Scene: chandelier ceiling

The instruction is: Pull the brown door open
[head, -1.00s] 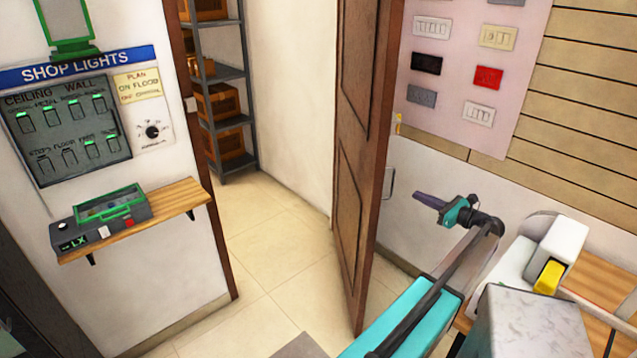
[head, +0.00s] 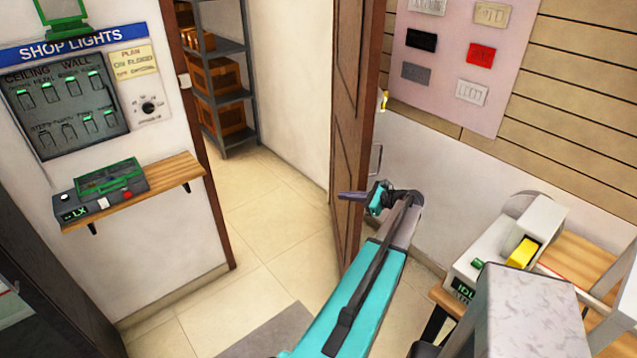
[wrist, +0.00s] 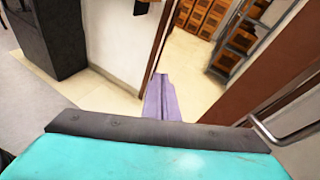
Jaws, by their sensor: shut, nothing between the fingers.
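The brown door (head: 352,110) stands ajar, with the doorway open on its left in the head view. Its metal handle (head: 376,165) is on the right-hand face; in the wrist view the handle (wrist: 287,130) is a bent bar at the lower right, on the door (wrist: 235,85). My gripper (head: 345,196) is shut and empty. In the head view its fingers overlap the door's edge, below the handle; I cannot tell whether they touch it. In the wrist view the gripper (wrist: 160,97) points at the opening, left of the door and apart from the handle.
Beyond the doorway is a shelf rack (head: 225,85) with brown boxes. A shop lights panel (head: 65,105) and a small wooden shelf (head: 140,193) are on the left wall. A bench with a white device (head: 505,245) stands at the right. The tiled floor (head: 270,240) in the doorway is clear.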

